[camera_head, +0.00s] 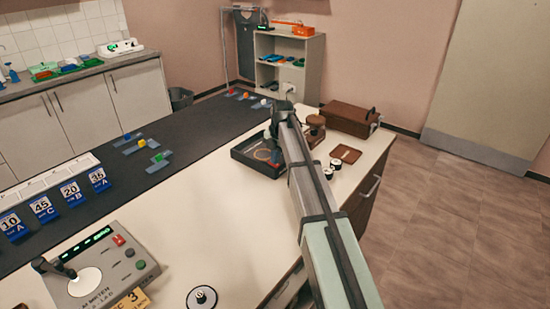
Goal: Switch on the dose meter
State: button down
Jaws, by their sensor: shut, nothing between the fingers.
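No thing in view is readably labelled as the dose meter, so I cannot tell for sure which it is. A small dark device (263,18) with a green mark stands on top of the shelf at the back. A grey console (102,271) with a green readout, red switch, buttons and lever is at the lower left. My arm reaches from the lower right over the white worktop. My gripper (273,140) is at its far end, small and dark, above or beside the black tray (245,153). It is shut and empty; its fingertips are hard to make out.
A brown case (348,118), a brown spool-like object (316,125) and a brown pad (346,153) are right of the gripper. Numbered blue cards (43,207) stand on the dark mat (115,205). A black-and-white disc (202,298) lies near the front. The worktop's middle is clear.

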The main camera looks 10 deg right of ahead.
notch_tip(320, 180, up, 14)
jog(key=s+d, duration=0.1)
jog(key=shift+s+d, duration=0.2)
dwell(0.3)
jog(key=shift+f, duration=0.1)
jog(key=shift+w+a, duration=0.5)
jog(key=shift+w, duration=0.05)
jog(key=f, duration=0.4)
jog(key=w+a+f, duration=0.1)
jog(key=f, duration=0.8)
jog(key=shift+w+a+f, duration=0.2)
jog(key=shift+f, duration=0.15)
